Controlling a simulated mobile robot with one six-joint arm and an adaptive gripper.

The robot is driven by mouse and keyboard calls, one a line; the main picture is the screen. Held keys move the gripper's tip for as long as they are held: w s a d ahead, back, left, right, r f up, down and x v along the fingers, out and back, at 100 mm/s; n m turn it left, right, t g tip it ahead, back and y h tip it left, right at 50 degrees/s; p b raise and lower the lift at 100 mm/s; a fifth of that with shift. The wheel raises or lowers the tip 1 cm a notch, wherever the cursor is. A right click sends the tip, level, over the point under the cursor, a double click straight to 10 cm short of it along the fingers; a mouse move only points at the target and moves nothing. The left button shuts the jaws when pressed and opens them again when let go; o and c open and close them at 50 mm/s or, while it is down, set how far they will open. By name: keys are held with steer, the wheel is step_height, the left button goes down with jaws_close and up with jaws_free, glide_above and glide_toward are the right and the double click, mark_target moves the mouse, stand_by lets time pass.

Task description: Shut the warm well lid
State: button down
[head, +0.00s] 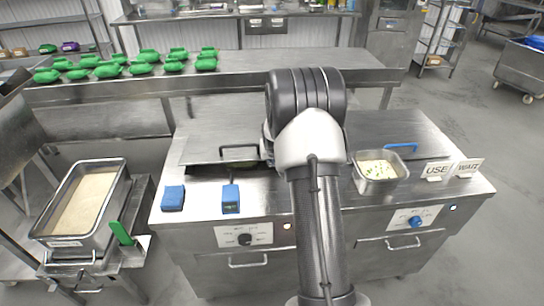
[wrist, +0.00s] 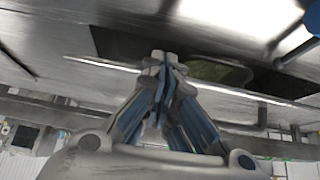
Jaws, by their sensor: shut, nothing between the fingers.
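A steel lid (head: 212,149) on the left half of the steel counter unit appears slightly raised at its front. A dark gap under it shows something greenish. I take this as the warm well lid; no label on it is readable. My gripper is hidden behind my arm in the head view. In the wrist view my gripper (wrist: 164,62) is shut and empty, its fingertips close to a long metal edge and a dark opening with a greenish patch (wrist: 218,72). I cannot tell whether the fingertips touch the lid.
A blue handle (head: 400,147) lies on the right half. A pan of pale food (head: 379,184), USE (head: 437,171) and WAIT (head: 468,168) signs stand nearby. Blue blocks (head: 173,198) sit at the front left. A rice bin (head: 117,198) stands left; green bundles line the back counter (head: 262,66).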

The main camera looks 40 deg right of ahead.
steer(key=shift+s+a+f+b, duration=0.1)
steer(key=shift+f+b, duration=0.2)
steer(key=shift+f, duration=0.4)
